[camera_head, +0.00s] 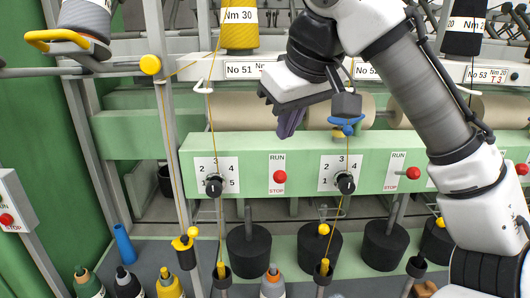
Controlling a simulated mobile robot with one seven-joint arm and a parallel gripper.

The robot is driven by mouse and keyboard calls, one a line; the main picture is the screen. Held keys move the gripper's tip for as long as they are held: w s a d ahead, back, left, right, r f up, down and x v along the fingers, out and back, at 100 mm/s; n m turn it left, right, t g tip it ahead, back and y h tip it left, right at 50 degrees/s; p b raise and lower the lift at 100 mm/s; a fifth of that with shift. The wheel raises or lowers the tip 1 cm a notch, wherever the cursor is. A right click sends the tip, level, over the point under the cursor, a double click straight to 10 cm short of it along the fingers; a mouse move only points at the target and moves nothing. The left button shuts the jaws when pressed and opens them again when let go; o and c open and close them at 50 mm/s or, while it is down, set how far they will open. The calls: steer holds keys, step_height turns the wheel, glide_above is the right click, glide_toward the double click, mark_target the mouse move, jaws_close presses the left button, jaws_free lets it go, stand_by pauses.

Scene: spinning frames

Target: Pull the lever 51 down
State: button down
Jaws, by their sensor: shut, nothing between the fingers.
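A lever with a round red knob (280,177) sticks out of a white plate marked RUN above and STOP below, on the green panel (235,150). It is below the label No 51 (245,69), and its knob sits near the STOP end. My gripper (289,123) has a white body and dark purplish fingers pointing down. The fingers are shut and empty. In the picture they are above the red knob, apart from it, with the panel's top edge behind them. The arm hides part of the labels to the right.
Another red-knobbed lever (413,173) is on the right. Yellow threads (212,130) run down in front of the panel. A post with a yellow knob (150,64) stands left. Several bobbins and dark weights (250,249) are below.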

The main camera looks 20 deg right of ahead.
mark_target(279, 176)
stand_by(0.4)
steer(key=p+x, duration=0.2)
steer(key=x, duration=0.8)
steer(key=shift+w+f, duration=0.1)
steer(key=shift+f, duration=0.1)
